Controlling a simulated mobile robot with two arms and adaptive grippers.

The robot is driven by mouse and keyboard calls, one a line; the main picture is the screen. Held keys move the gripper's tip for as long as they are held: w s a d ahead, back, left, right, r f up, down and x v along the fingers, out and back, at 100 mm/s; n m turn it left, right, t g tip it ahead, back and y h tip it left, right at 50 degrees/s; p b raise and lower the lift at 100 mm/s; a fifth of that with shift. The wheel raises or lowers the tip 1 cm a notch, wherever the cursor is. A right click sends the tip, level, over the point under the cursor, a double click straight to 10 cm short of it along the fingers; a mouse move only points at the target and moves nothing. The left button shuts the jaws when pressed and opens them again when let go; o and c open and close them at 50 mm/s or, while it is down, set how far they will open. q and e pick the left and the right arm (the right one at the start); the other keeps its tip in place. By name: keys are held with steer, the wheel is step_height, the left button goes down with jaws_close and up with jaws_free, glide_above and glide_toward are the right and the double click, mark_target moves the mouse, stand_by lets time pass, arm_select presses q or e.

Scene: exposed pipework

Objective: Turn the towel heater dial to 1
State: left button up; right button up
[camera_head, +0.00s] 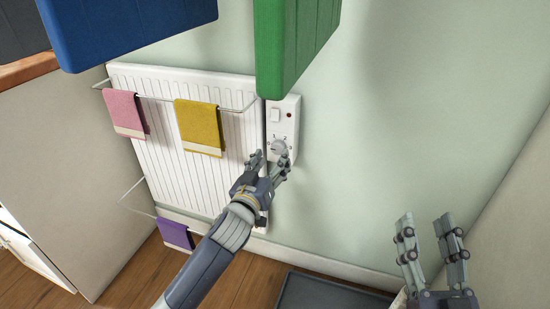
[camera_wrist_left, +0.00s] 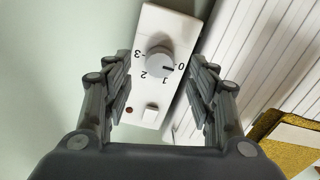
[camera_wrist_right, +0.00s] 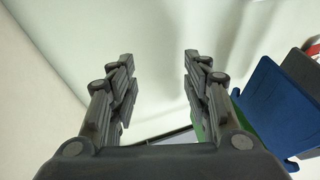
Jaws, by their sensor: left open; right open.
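The towel heater dial (camera_head: 279,146) is a round grey knob on a white control panel (camera_head: 293,112) beside the radiator. In the left wrist view the dial (camera_wrist_left: 159,60) shows the marks 0, 1, 2 and 3 around it, and its dark pointer line points at 0. My left gripper (camera_head: 269,160) is open in front of the panel, just below the dial in the head view. In the left wrist view the dial lies between the two fingers, with no visible contact. My right gripper (camera_head: 426,222) is open and empty at the lower right, away from the panel.
A white radiator (camera_head: 180,165) with a rail holds pink (camera_head: 124,112), yellow (camera_head: 199,127) and purple (camera_head: 175,233) towels. Green (camera_head: 294,45) and blue (camera_head: 130,25) objects hang above. A dark tray (camera_head: 325,293) lies on the floor. The wall right of the panel is clear.

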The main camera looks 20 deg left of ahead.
mark_target(277, 151)
arm_select(q)
steer(key=shift+w+b, duration=0.3)
steer(key=shift+w, duration=1.4)
arm_select(e)
steer(key=shift+s+r+t+y, duration=0.1)
steer(key=shift+s+r+t, duration=0.25)
steer(key=shift+r, duration=0.25)
steer(key=shift+s+r+t+y, duration=0.1)
steer(key=shift+s+r+t, duration=0.15)
steer(key=shift+r+t, duration=0.3)
steer(key=shift+s+r+t+y, duration=0.1)
steer(key=shift+s+r+t, duration=0.2)
steer(key=shift+r, duration=0.35)
arm_select(q)
steer(key=c, duration=1)
